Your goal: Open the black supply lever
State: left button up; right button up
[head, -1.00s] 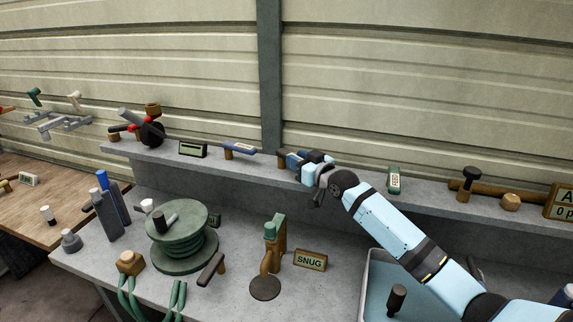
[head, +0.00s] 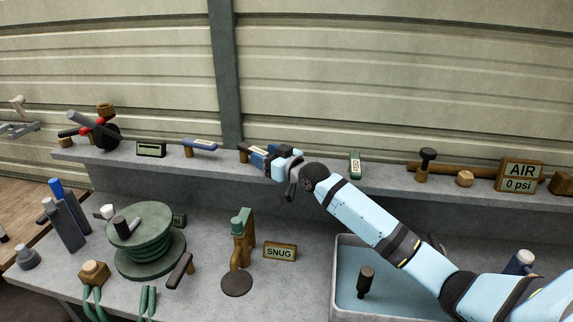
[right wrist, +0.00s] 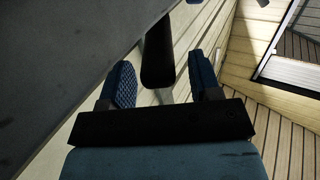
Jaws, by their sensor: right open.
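My right gripper (head: 258,155) is at the back shelf, with its arm coming in from the lower right. Beside its fingers is a black lever handle (head: 245,147) on a small brown post, partly hidden by the gripper. In the right wrist view a black bar (right wrist: 157,52), which looks like this handle, reaches in between the two blue finger pads (right wrist: 160,88). The pads are spread, with gaps to the bar. Whether either pad touches it I cannot tell. My left gripper is not in view.
A green hose reel (head: 150,245), a SNUG sign (head: 280,252) and a blue tray (head: 345,290) stand below.

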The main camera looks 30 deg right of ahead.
jog(key=v, duration=1.1)
jog(key=shift+s+b, duration=0.15)
jog(key=shift+b, duration=0.2)
jog(key=shift+r, duration=0.15)
